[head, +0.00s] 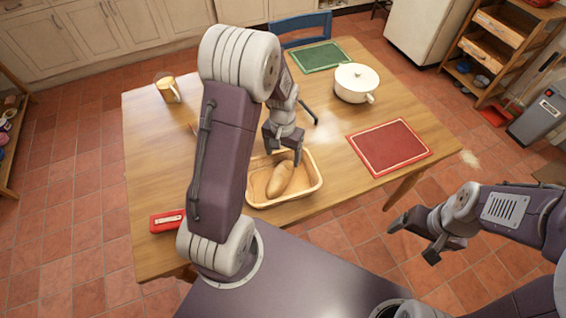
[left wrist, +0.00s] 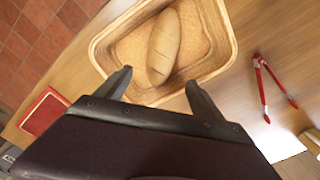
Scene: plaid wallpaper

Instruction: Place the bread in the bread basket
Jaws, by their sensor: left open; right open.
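The bread (head: 280,179) is a brown oval loaf. It lies inside the bread basket (head: 315,184), a light tan woven tray on the wooden table. In the left wrist view the loaf (left wrist: 163,46) rests on the floor of the basket (left wrist: 228,45). My left gripper (head: 283,158) is over the basket's far side. In the left wrist view its two fingers (left wrist: 155,88) are spread, with the near end of the loaf between and beyond them, and nothing is held. My right gripper (head: 415,238) is open and empty, off the table at the right.
A red placemat (head: 388,146), a white pot (head: 356,83), a green placemat (head: 319,57) and a mug (head: 168,88) are on the table. A red case (head: 166,221) lies at the front left. Red tongs (left wrist: 264,88) lie beside the basket.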

